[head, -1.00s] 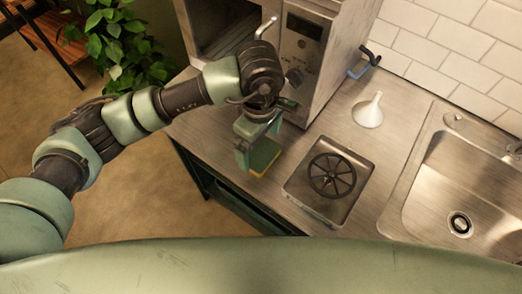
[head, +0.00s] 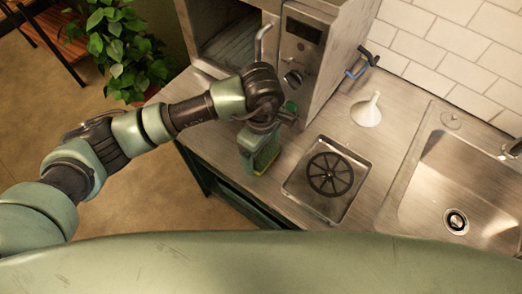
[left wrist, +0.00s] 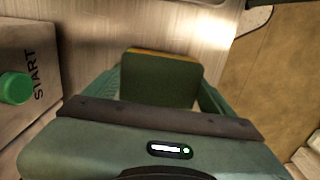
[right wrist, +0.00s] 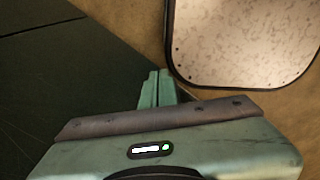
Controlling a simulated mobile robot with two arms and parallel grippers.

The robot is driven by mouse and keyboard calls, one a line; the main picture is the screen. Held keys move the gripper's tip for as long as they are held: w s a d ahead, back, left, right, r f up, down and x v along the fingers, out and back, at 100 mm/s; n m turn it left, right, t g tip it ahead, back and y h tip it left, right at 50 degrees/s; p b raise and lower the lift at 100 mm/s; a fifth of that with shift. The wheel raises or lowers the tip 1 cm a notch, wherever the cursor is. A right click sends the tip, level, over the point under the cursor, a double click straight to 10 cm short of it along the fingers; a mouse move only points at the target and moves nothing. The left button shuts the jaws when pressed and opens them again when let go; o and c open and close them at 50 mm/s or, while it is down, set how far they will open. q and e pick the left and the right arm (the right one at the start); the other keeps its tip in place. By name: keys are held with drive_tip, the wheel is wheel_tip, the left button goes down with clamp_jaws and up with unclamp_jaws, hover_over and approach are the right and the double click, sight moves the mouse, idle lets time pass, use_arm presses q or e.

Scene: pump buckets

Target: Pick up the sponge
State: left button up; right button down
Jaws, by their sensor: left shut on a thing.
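The sponge (left wrist: 160,80) is a dark green block with a yellow-orange layer along its far edge. In the left wrist view it sits between the two green fingers of my left gripper, which is shut on it. In the head view my left gripper (head: 258,150) points down by the front of the microwave, and the sponge (head: 268,157) shows partly between its fingers, close to the counter. I cannot tell whether the sponge touches the counter. My right gripper (right wrist: 157,88) is shut and empty, its fingers together; it is out of the head view.
The microwave (head: 305,65) stands behind the left gripper with its interior visible; its green START button (left wrist: 14,88) is near the gripper. A square tray with a black round grate (head: 331,174), a white funnel (head: 367,112) and the sink (head: 450,180) lie to the right along the counter.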

sight(261, 152)
use_arm(q)
wheel_tip(261, 152, up, 20)
drive_tip(key=b, duration=0.4)
